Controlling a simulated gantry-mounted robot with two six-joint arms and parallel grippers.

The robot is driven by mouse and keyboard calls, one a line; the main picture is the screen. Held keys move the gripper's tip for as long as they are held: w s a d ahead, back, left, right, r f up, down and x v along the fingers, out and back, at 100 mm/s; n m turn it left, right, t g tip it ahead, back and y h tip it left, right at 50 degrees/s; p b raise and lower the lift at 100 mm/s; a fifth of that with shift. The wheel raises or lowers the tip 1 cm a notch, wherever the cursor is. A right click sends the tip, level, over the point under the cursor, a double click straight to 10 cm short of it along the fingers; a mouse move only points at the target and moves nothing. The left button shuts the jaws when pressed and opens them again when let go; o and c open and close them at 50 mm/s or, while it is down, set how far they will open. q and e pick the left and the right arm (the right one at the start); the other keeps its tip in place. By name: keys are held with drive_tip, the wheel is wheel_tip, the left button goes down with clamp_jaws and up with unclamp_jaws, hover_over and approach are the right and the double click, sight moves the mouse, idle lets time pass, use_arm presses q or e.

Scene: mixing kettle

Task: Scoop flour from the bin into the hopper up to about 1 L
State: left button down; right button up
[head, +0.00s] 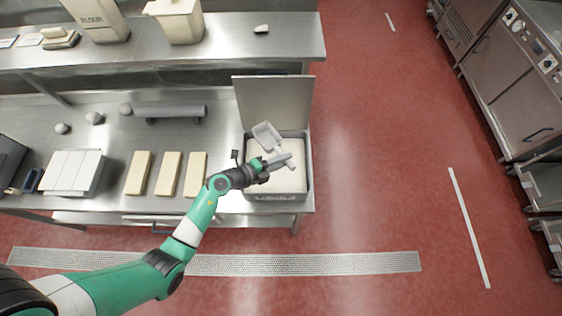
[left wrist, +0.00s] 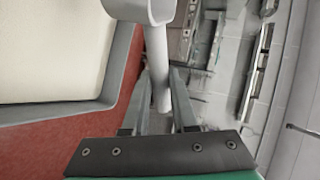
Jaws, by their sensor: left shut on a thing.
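The bin (head: 303,192) is a grey rectangular box at the right end of the steel counter, with pale flour (head: 290,182) inside and its lid (head: 275,102) standing open behind. My left gripper (head: 279,162) is above the bin, shut on the handle of a light grey scoop (head: 267,135). The scoop's bowl is over the bin's back left part; I cannot tell whether it holds flour. In the left wrist view the scoop handle (left wrist: 160,85) passes between the fingers, and the bin's rim (left wrist: 122,70) is at left. No hopper is recognisable. My right gripper is not in view.
A container marked FLOUR (head: 98,20) and a cream tub (head: 180,22) stand on the upper shelf. Several pale blocks (head: 168,173) and a grey roller (head: 168,111) lie on the counter left of the bin. Red floor (head: 380,150) is clear to the right.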

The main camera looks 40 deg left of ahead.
use_arm(q)
wheel_tip(320, 180, down, 10)
drive_tip(key=a+n+h+b, duration=0.1)
drive_tip(key=b, duration=0.8)
drive_tip(key=shift+a+n, duration=0.15)
drive_tip(key=shift+n, duration=0.15)
drive_tip(key=shift+w, duration=0.1)
